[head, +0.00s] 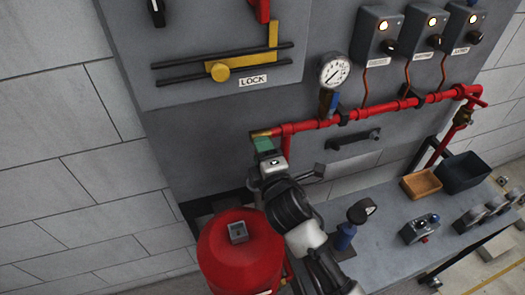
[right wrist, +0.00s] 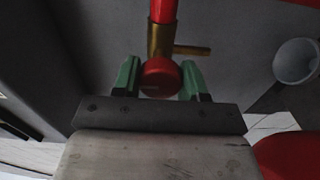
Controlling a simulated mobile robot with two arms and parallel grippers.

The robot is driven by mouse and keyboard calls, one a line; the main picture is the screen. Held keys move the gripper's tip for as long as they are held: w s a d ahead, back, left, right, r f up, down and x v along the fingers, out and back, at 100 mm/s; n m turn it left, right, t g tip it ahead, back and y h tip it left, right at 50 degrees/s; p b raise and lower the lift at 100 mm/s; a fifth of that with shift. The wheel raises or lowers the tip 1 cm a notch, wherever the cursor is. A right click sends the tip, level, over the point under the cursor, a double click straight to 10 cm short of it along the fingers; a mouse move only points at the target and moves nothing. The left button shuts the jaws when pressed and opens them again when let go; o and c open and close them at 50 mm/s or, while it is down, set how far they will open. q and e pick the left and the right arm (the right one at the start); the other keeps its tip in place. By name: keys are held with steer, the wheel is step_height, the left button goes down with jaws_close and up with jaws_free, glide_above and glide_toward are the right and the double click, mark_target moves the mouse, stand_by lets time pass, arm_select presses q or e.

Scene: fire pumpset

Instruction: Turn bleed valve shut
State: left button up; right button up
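The bleed valve shows in the right wrist view as a round red knob (right wrist: 158,76) on a brass body (right wrist: 160,42) with a small side stub, at the end of a red pipe. In the head view the brass end (head: 261,134) of the red pipe is just above my right gripper (head: 264,144), which largely hides the valve. In the right wrist view the green fingers of my right gripper (right wrist: 160,78) stand on both sides of the red knob, very close to it. I cannot tell whether they press on it. My left gripper is not in view.
A red rounded tank (head: 240,262) stands close beside my right arm. A pressure gauge (head: 334,71) and the red pipe (head: 375,108) are on the grey panel. A grey bench holds a blue valve with a gauge (head: 346,235), an orange tray (head: 421,185) and a dark bin (head: 465,172).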

steer(key=o, duration=0.4)
steer(key=shift+b+v, duration=1.25)
steer(key=shift+v, duration=4.15)
